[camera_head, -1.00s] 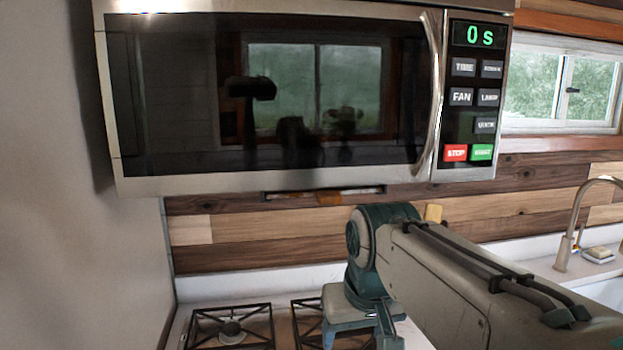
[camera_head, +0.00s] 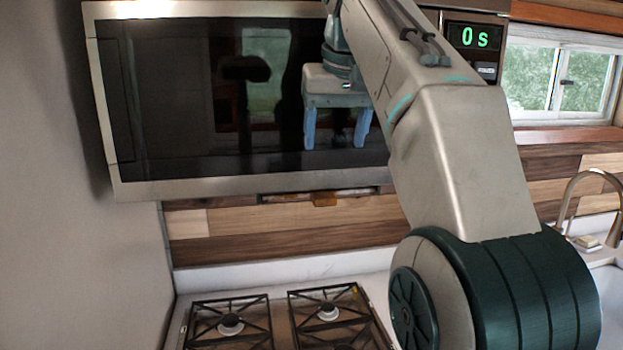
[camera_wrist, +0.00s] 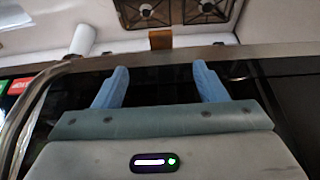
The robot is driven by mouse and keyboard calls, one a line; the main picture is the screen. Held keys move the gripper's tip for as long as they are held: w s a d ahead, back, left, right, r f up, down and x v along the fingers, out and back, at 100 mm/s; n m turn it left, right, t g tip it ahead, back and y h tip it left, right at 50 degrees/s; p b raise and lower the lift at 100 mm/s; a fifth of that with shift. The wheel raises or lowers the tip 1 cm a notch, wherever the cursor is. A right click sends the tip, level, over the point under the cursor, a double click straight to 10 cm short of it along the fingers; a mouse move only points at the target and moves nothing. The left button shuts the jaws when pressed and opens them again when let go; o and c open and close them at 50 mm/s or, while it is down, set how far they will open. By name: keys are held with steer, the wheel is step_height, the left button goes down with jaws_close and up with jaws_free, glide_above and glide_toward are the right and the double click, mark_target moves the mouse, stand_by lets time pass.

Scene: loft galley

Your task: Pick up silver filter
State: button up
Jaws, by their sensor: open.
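I cannot clearly make out a silver filter. Under the microwave's bottom edge is a narrow dark slot with a pale strip and a brown tab (camera_head: 324,199); a brown tab also shows in the wrist view (camera_wrist: 160,40). Whether the pale strip is the filter, I cannot tell. My gripper (camera_head: 337,126) is raised in front of the microwave door, its two blue fingers pointing down, spread apart with nothing between them. It also shows in the wrist view (camera_wrist: 160,78), above the level of the slot in the head view.
The silver-framed microwave (camera_head: 250,188) fills the upper middle; my arm hides much of its handle and buttons. A stove with black grates (camera_head: 230,318) lies below. A tap (camera_head: 575,195) stands at the right, under a window (camera_head: 560,80). A grey wall (camera_head: 50,200) closes the left.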

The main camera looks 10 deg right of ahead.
steer(key=b, duration=0.2)
glide_above(325, 197)
steer(key=s, duration=0.3)
steer(key=f, duration=0.7)
steer(key=shift+w+f, duration=0.1)
steer(key=shift+w, duration=0.15)
steer(key=shift+x, duration=2.6)
steer(key=shift+s, duration=0.1)
steer(key=shift+c, duration=0.3)
steer(key=c, duration=1.1)
